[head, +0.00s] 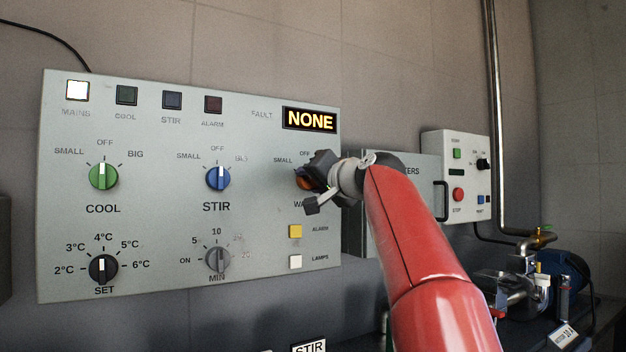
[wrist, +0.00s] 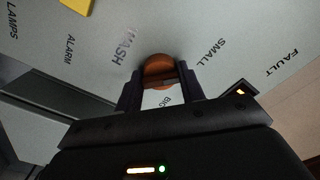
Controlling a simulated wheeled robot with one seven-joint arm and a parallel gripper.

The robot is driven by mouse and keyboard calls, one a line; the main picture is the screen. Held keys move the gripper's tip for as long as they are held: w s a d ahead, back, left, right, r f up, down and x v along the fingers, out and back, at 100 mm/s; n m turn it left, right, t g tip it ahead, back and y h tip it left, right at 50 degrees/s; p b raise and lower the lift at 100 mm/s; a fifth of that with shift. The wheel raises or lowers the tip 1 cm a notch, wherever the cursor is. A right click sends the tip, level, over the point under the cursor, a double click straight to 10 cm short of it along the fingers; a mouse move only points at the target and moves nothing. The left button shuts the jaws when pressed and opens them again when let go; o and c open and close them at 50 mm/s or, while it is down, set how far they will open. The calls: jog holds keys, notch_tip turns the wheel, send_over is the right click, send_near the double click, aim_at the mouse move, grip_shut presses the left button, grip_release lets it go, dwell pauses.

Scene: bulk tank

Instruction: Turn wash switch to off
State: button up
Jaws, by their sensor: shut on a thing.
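The wash switch (head: 303,183) is an orange knob at the right of the panel's upper row, mostly hidden behind my gripper in the head view. In the wrist view the orange knob (wrist: 159,68) sits between my two fingers. My gripper (wrist: 160,92) is shut on this knob. It also shows in the head view (head: 312,185), at the panel face. The SMALL and OFF labels show beside the knob in the head view. The pointer of the knob is hidden, so I cannot tell its setting.
The grey control panel (head: 130,215) carries a green COOL knob (head: 104,177), a blue STIR knob (head: 218,178), a yellow alarm button (head: 295,231) and a white lamps button (head: 295,262). A small box (head: 471,150) with a red stop button is to the right. Pipes stand farther right.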

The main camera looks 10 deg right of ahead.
jog(key=shift+m+p, duration=1.7)
jog(key=shift+m, duration=2.8)
jog(key=o, duration=1)
jog(key=shift+c, duration=0.2)
jog(key=b+v, duration=0.2)
jog(key=v, duration=0.5)
jog(key=shift+s, duration=0.35)
